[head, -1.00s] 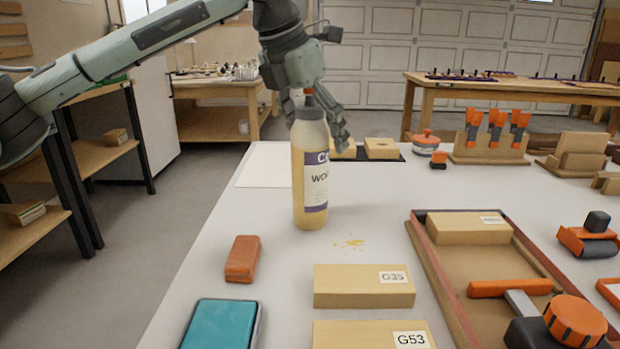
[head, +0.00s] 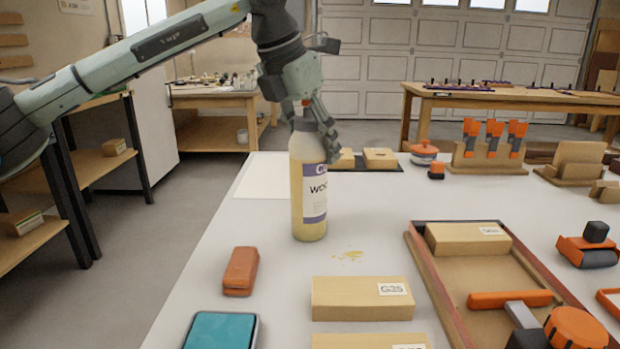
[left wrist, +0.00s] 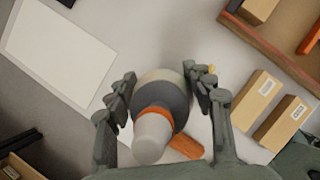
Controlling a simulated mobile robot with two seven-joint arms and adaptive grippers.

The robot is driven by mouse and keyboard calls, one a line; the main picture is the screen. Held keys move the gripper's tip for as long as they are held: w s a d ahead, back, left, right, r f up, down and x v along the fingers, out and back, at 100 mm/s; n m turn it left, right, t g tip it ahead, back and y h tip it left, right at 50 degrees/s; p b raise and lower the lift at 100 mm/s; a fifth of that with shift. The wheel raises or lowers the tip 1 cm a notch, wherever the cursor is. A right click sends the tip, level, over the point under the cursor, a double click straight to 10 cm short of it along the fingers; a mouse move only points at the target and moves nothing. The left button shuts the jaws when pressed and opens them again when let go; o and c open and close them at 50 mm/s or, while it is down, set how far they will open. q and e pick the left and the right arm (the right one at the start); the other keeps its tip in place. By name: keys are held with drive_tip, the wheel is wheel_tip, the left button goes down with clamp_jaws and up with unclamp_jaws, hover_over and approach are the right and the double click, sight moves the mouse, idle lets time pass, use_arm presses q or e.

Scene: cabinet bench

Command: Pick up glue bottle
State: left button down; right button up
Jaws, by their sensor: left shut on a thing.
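The glue bottle (head: 310,190) stands upright on the white bench, with a yellowish body, a purple and white label and a grey upper part. My left gripper (head: 312,136) is around its upper part and shut on it. In the left wrist view the bottle (left wrist: 158,105) shows from above, with a pale cap and an orange ring, between the two fingers of my left gripper (left wrist: 163,95). The cap is largely hidden by the gripper in the head view. My right gripper is not in view.
An orange block (head: 240,271) and a teal-topped case (head: 220,331) lie in front of the bottle. Wooden block G35 (head: 350,300) and a red-edged tray (head: 440,290) are to the right. White paper (head: 262,180) lies behind left.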

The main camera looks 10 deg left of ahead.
sight(306, 106)
use_arm(q)
drive_tip(key=shift+r, duration=0.25)
drive_tip(key=shift+r, duration=0.65)
drive_tip(key=v, duration=0.3)
drive_tip(key=shift+w+r, duration=0.15)
drive_tip(key=shift+w, duration=0.15)
drive_tip(key=s+a+r, duration=0.6)
drive_tip(key=a, duration=0.3)
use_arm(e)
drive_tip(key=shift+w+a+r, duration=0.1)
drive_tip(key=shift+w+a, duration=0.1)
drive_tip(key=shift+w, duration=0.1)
use_arm(q)
drive_tip(key=shift+r, duration=0.15)
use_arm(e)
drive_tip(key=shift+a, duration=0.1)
